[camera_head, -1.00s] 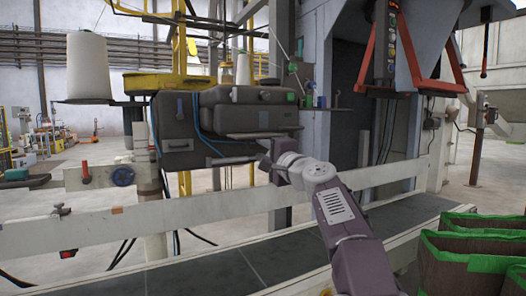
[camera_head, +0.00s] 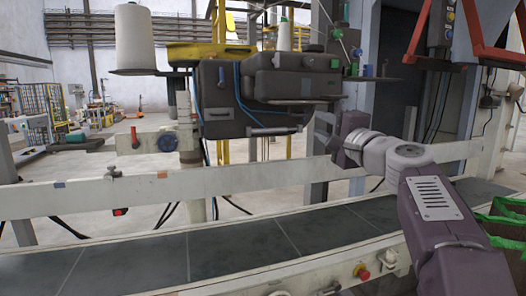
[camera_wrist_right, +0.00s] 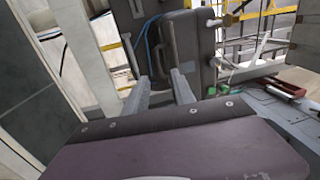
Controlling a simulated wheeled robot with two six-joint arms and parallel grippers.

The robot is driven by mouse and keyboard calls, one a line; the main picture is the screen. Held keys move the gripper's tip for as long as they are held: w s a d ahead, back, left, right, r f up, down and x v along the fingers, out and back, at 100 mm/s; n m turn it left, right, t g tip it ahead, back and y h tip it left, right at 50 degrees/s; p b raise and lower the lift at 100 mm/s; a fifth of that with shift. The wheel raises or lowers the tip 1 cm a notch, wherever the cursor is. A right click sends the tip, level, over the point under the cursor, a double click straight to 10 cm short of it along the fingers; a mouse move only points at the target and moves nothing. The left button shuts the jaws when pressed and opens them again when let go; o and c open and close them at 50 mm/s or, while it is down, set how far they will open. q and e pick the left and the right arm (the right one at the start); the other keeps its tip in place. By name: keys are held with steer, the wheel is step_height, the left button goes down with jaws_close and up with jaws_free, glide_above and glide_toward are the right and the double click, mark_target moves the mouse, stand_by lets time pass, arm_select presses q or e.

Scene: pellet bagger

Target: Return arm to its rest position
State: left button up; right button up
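My right arm enters the head view from the lower right, over the conveyor. Its gripper (camera_head: 322,128) is raised beside the right end of the dark sewing machine head (camera_head: 285,88), apart from it as far as I can tell. In the right wrist view its two grey fingers (camera_wrist_right: 164,84) stand apart with nothing between them. A dark box with a handle (camera_wrist_right: 202,52) shows behind the fingers. My left gripper is in neither view.
The conveyor belt (camera_head: 230,246) runs across the front, with a pale rail (camera_head: 90,193) behind it. A thread cone (camera_head: 133,36) stands at upper left. Green-edged bags (camera_head: 508,208) are at the right edge. A red frame (camera_head: 478,46) hangs at upper right. The belt's left part is clear.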

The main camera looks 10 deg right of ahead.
steer(key=w+a+r+n+y+p, duration=0.1)
steer(key=a+r+y+p, duration=0.1)
steer(key=a+r+p, duration=0.25)
steer(key=w+a+f+n+g+y+p, duration=0.1)
steer(key=w+a+f+g+p, duration=0.1)
steer(key=a+f+g+p, duration=0.25)
steer(key=s+a+f+n+g+p, duration=0.1)
steer(key=a+f+g+p, duration=0.15)
steer(key=f, duration=0.55)
steer(key=s+a+f+n+g+p, duration=0.1)
steer(key=a+f+n, duration=0.1)
steer(key=a+f, duration=0.35)
steer(key=s+f+n+g+h+p, duration=0.1)
steer(key=s+f+n+g+p, duration=0.15)
steer(key=s+f, duration=0.5)
steer(key=s+f+n+g+h+p, duration=0.1)
steer(key=s+f+n+g, duration=0.3)
steer(key=f, duration=0.7)
steer(key=s+d+f+n+g+h, duration=0.1)
steer(key=s+d+f+n+g, duration=0.2)
steer(key=s, duration=0.4)
steer(key=s+d+f+n+g+h, duration=0.1)
steer(key=s+d+f+n, duration=0.15)
steer(key=s+f, duration=0.35)
step_height(320, 180, up, 38)
steer(key=p, duration=3.7)
steer(key=shift+s+p, duration=0.35)
steer(key=shift+s, duration=0.1)
